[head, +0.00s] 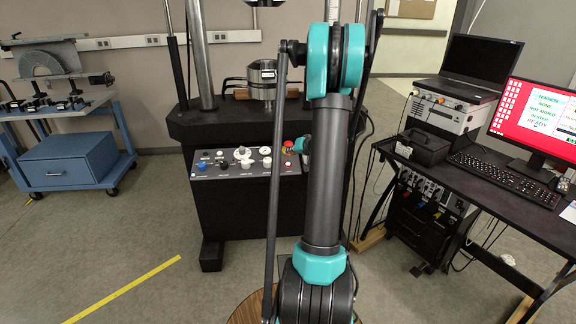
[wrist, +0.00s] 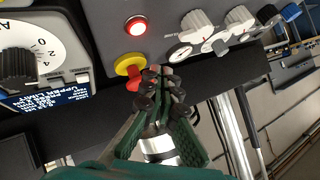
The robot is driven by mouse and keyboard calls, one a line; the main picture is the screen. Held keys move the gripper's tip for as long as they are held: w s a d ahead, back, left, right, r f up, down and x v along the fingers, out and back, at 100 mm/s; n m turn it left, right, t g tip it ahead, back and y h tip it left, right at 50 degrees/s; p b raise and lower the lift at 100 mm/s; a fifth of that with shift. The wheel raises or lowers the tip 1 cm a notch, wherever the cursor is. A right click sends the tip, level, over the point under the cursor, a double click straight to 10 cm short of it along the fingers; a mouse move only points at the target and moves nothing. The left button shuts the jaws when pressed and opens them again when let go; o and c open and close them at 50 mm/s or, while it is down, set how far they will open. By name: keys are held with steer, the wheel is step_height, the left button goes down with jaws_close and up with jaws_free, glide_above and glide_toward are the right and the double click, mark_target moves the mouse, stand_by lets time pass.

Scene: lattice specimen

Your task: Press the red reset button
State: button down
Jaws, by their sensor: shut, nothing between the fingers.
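On the control panel in the wrist view, a round red lit button (wrist: 137,26) sits in a pale ring. Beside it, lower in that picture, a red knob (wrist: 134,76) stands on a yellow disc (wrist: 128,65). My gripper (wrist: 162,74) is shut and empty. Its fingertips are right beside the red knob and overlap its edge in the picture; I cannot tell whether they touch. The lit button is clear of the fingers. In the head view the panel (head: 228,178) is left of my arm, with the red knob (head: 288,143) at its upper right corner.
The panel fronts a black test machine (head: 225,130) with steel columns. A desk (head: 500,205) with a red-screened monitor (head: 540,115) stands right; a blue cart (head: 70,160) stands left.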

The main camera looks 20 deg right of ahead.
mark_target(284, 162)
steer(key=shift+w+d+f, duration=0.1)
steer(key=shift+w+f, duration=0.1)
steer(key=shift+f, duration=0.5)
steer(key=shift+w+f, duration=0.15)
steer(key=shift+f, duration=0.55)
steer(key=shift+w+d+f, duration=0.1)
steer(key=shift+w+f, duration=0.1)
steer(key=shift+f, duration=0.5)
steer(key=shift+f, duration=0.15)
steer(key=shift+w+f, duration=0.1)
steer(key=shift+f, duration=0.15)
steer(key=shift+w+f, duration=0.1)
steer(key=shift+f, duration=0.25)
stand_by(0.4)
steer(key=shift+r, duration=0.15)
steer(key=shift+s+r, duration=0.25)
steer(key=shift+r, duration=0.4)
steer(key=shift+s+a+r, duration=0.1)
steer(key=shift+s+r, duration=0.1)
steer(key=shift+r, duration=0.6)
steer(key=shift+s+a+r, duration=0.1)
steer(key=shift+s+r, duration=0.1)
steer(key=shift+r, duration=0.6)
steer(key=shift+s+a+r, duration=0.1)
steer(key=shift+s+r, duration=0.1)
steer(key=shift+r, duration=0.6)
stand_by(1.0)
